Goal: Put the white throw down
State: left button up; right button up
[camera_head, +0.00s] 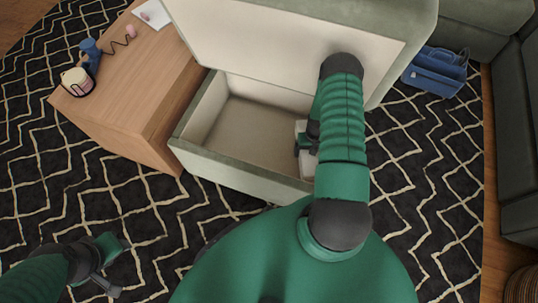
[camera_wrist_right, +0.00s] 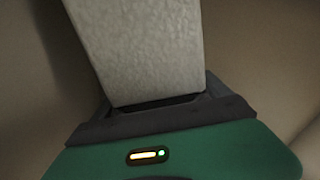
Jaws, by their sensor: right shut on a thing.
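The white throw (camera_wrist_right: 145,50) fills the upper middle of the right wrist view as a pale, textured, folded slab. My right gripper (camera_wrist_right: 158,104) is shut on its near end. In the head view, pale parts of the throw (camera_head: 308,168) show beside my right gripper (camera_head: 309,140), inside the right end of the open storage ottoman (camera_head: 190,153). My arm hides much of it, and I cannot tell whether the throw touches the ottoman's floor. My left gripper (camera_head: 112,266) is low at the left over the rug, empty, its fingers apart.
The ottoman's lid (camera_head: 270,35) is raised behind the box. A blue bag (camera_head: 436,72) lies by the green sofa (camera_head: 515,110). The patterned rug (camera_head: 60,180) is otherwise clear.

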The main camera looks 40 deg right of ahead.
jog(key=shift+a+f, duration=0.15)
jog(key=w+a+b, duration=0.2)
jog(key=w+a, duration=0.1)
jog(key=w, duration=0.1)
jog(key=w+a+b, duration=0.2)
jog(key=w+a, duration=0.1)
jog(key=w, duration=0.2)
jog(key=w+a+b, duration=0.2)
jog(key=w+a, duration=0.1)
jog(key=w, duration=0.1)
jog(key=shift+w+a+f+b, duration=0.1)
jog(key=shift+w+a+b, duration=0.1)
jog(key=shift+a+b, duration=0.15)
jog(key=shift+w+a+b, duration=0.25)
jog(key=shift+w+b, duration=0.05)
jog(key=shift+w, duration=0.1)
notch_tip(320, 180, down, 4)
jog(key=b, duration=0.3)
jog(key=shift+r, duration=0.2)
jog(key=shift+c, duration=1)
jog(key=shift+r, duration=0.2)
jog(key=o, duration=1.8)
jog(key=shift+s+f, duration=0.1)
